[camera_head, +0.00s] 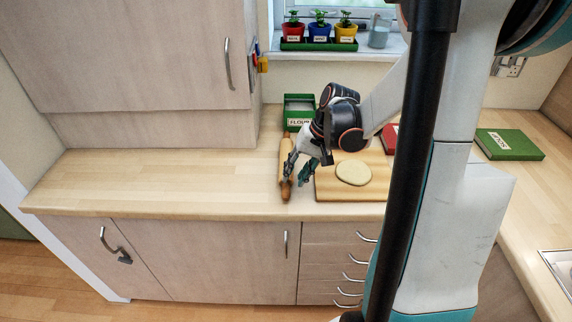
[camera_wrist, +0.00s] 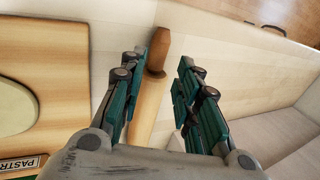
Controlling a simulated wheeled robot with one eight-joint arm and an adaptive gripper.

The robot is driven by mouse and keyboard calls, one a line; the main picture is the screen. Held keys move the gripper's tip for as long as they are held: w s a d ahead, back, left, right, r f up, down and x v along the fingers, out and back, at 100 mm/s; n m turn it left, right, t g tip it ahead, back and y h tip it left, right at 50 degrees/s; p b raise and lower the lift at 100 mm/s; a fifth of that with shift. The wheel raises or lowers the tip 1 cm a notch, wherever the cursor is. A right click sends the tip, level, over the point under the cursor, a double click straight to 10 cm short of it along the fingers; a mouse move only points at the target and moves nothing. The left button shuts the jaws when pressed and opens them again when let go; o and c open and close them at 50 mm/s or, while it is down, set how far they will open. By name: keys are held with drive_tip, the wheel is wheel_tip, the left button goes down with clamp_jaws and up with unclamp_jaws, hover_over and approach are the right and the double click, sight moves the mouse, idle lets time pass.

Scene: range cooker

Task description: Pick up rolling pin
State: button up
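The rolling pin (camera_head: 286,168) is wooden and lies on the counter, left of the pastry board, pointing toward the front edge. In the wrist view the rolling pin (camera_wrist: 147,102) shows its darker handle and part of its body between the fingers, nearer the left finger. My gripper (camera_head: 298,170) is over the pin, with its fingers apart. The wrist view shows my gripper (camera_wrist: 157,92) open and empty. The pin's far part is hidden behind the gripper body, and I cannot tell whether a finger touches it.
A wooden board (camera_head: 335,188) with round dough (camera_head: 353,173) lies right of the pin. A green flour box (camera_head: 298,110) stands behind. A green book (camera_head: 508,144) lies at the right. The counter (camera_head: 160,180) to the left is clear.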

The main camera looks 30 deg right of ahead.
sight(288, 187)
drive_tip(key=shift+b+x, duration=1.2)
drive_tip(key=shift+x, duration=2)
drive_tip(key=shift+d, duration=0.2)
clamp_jaws()
